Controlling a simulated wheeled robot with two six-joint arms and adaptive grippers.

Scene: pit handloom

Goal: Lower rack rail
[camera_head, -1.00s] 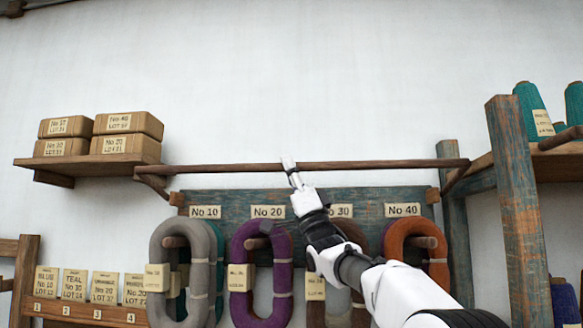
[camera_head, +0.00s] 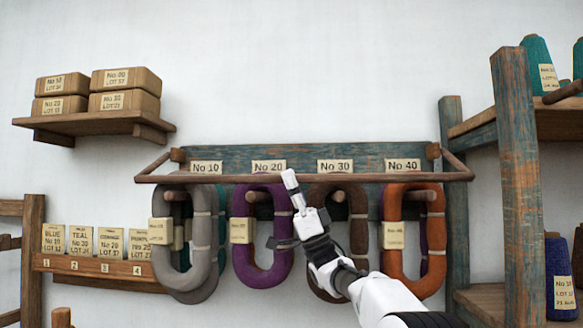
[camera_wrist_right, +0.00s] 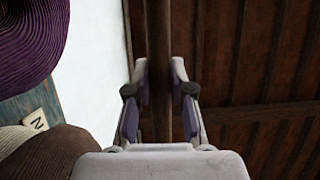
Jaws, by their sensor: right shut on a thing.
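The rack rail (camera_head: 385,177) is a thin brown wooden bar. It runs level across the front of the blue-green rack board (camera_head: 225,153), just below the number labels, on a side arm at each end. My right gripper (camera_head: 290,179) is shut on the rail near its middle. In the right wrist view the rail (camera_wrist_right: 158,40) passes between the two fingers of the gripper (camera_wrist_right: 160,80). My left gripper is not in view.
Grey, purple, brown and orange yarn hanks (camera_head: 405,240) hang on pegs below the rail. A shelf with wrapped boxes (camera_head: 125,78) is at upper left. A card rack (camera_head: 95,265) stands at lower left. A post (camera_head: 517,180) and cone shelves stand at right.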

